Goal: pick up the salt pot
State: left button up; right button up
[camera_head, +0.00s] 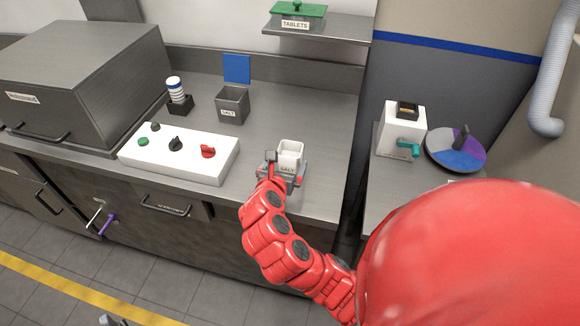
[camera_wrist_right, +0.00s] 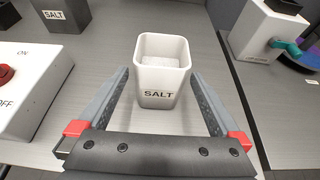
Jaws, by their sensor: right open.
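The salt pot (camera_head: 290,154) is a small white square pot labelled SALT. It stands upright near the front edge of the steel counter. In the right wrist view the salt pot (camera_wrist_right: 162,80) stands between the two fingers, with a pale filling inside. My right gripper (camera_head: 284,168) is at the pot from the front. In the wrist view the right gripper (camera_wrist_right: 160,100) is open, one finger on each side of the pot, with a narrow gap showing beside it. My left gripper is not clearly in view.
A grey SALT bin (camera_head: 232,106) stands behind on the counter. A white control box (camera_head: 180,152) with knobs is to the left, and a black holder (camera_head: 180,104) with a striped container is beyond it. A white device (camera_head: 402,130) and a coloured disc (camera_head: 456,150) are on the right counter.

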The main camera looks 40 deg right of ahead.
aim_at(292, 154)
jog(key=shift+f+p+x, duration=0.2)
jog(key=shift+p+x, duration=0.4)
jog(key=shift+x, duration=1.7)
jog(key=c, duration=1.5)
